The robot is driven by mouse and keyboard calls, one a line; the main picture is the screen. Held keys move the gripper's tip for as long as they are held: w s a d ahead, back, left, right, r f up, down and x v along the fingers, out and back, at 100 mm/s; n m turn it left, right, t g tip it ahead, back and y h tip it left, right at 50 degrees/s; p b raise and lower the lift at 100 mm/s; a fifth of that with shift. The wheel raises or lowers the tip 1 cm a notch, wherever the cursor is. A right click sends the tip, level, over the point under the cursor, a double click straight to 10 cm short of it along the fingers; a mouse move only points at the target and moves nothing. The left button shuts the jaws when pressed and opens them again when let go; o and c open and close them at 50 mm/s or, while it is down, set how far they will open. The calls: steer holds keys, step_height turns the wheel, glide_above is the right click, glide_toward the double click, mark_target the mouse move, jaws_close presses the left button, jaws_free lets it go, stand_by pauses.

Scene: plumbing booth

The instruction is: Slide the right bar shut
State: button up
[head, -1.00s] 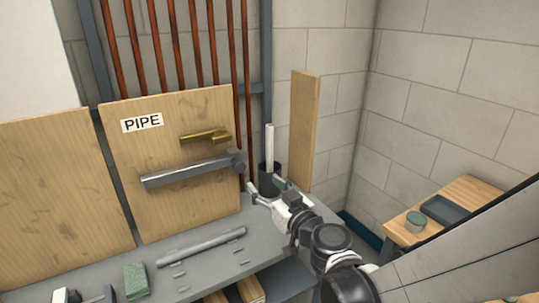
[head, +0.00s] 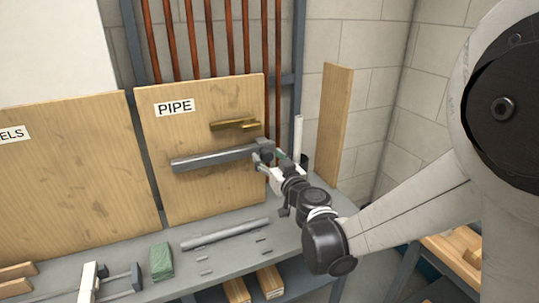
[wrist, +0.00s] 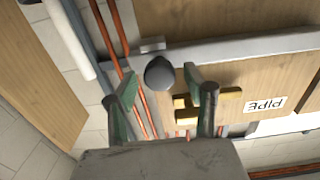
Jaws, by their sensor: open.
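The right bar (head: 213,159) is a long grey bar, slightly tilted, across the PIPE panel (head: 200,198). In the wrist view the bar (wrist: 250,45) runs across the top right. Its dark round knob (wrist: 160,73) is at the end nearest me. My gripper (head: 266,160) is at the bar's right end, partly covering the knob in the head view. In the wrist view my gripper (wrist: 160,80) is open, with its greenish fingertips on either side of the knob. I cannot tell whether they touch it.
A brass latch (head: 235,124) sits just above the bar, close to one finger in the wrist view. Copper pipes (head: 228,40) run behind the panel. A white tube (head: 298,135) stands right of my gripper. A loose grey bar (head: 226,233) and green block (head: 161,261) lie on the bench.

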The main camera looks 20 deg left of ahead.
steer(key=shift+x, duration=0.95)
jaws_close()
